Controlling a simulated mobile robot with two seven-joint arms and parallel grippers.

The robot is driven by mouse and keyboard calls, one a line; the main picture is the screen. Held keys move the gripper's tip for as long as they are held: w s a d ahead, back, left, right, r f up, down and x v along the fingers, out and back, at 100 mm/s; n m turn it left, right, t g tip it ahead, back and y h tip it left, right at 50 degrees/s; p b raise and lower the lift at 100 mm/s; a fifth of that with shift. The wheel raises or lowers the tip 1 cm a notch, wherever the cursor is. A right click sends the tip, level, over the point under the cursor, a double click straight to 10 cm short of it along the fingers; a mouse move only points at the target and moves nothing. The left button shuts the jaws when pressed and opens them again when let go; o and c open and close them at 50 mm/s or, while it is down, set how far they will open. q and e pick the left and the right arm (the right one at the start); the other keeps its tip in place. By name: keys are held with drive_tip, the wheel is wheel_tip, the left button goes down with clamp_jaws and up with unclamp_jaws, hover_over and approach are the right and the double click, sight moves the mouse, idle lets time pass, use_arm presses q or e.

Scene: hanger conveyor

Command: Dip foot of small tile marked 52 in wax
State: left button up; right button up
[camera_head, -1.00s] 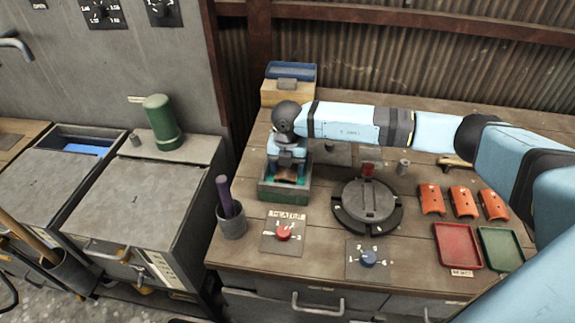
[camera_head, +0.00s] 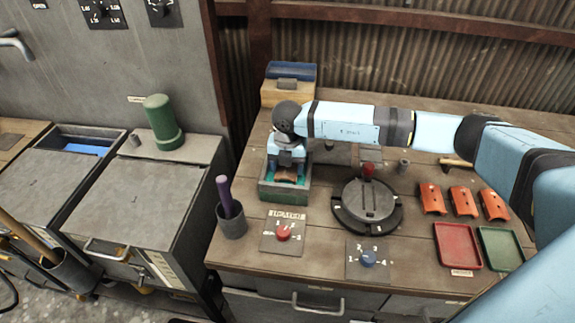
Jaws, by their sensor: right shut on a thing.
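My right gripper (camera_head: 287,165) points down over a small green box-like container (camera_head: 284,197) with a teal inside, at the left of the wooden bench. It is shut on a brown-orange tile (camera_head: 287,175), whose lower part is at or just inside the container's opening. I cannot read a number on the tile, and I cannot tell whether its foot touches what is inside. My left gripper does not show.
Several orange tiles (camera_head: 461,201) lie on the bench at the right, above a red tray (camera_head: 457,246) and a green tray (camera_head: 501,249). A dark round turntable (camera_head: 368,203) stands mid-bench. A cup (camera_head: 231,221) and dials with red (camera_head: 283,231) and blue (camera_head: 368,258) knobs are near the front.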

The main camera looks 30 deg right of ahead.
drive_tip(key=shift+r, duration=0.15)
drive_tip(key=shift+r+p, duration=0.9)
drive_tip(key=shift+r, duration=0.45)
idle(0.5)
drive_tip(key=shift+r+p, duration=1.4)
drive_tip(key=shift+r, duration=1.1)
